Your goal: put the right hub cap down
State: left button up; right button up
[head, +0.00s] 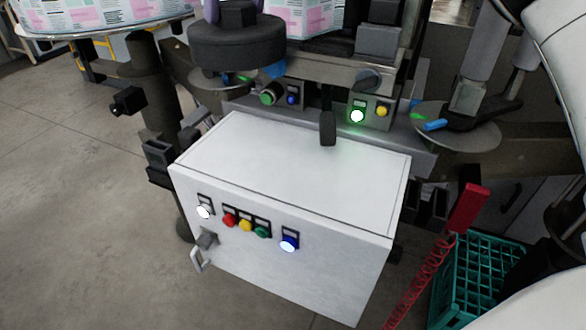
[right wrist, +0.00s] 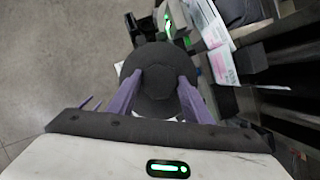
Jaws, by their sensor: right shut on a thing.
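The hub cap (head: 237,52) is a thick dark grey disc with a raised knob, at the top of the head view. My right gripper (head: 236,14) has its purple fingers shut on the knob from above. In the right wrist view the hub cap (right wrist: 152,98) lies between the purple fingers of the same gripper (right wrist: 159,78). The hub cap looks roughly level in the head view, above part of the labeller. I cannot tell if its underside touches anything. My left gripper is not in view.
A white control box (head: 290,165) with coloured buttons stands in front of the labeller. A reel of printed labels (head: 95,14) is at the upper left. A metal disc (head: 475,138) is at the right. A teal crate (head: 470,285) stands lower right. The floor at left is clear.

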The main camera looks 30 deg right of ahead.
jog(key=shift+w+a+r+m+h, duration=0.1)
jog(key=shift+r+m+h, duration=0.1)
jog(key=shift+m, duration=0.35)
jog(key=shift+w+a+r+m+h, duration=0.1)
jog(key=shift+m+h, duration=0.1)
jog(key=shift+m, duration=0.35)
jog(key=shift+d+f+b, duration=0.1)
jog(key=shift+f+b, duration=1.1)
jog(key=shift+f, duration=7.6)
jog(key=o, duration=1.2)
jog(key=shift+c, duration=0.2)
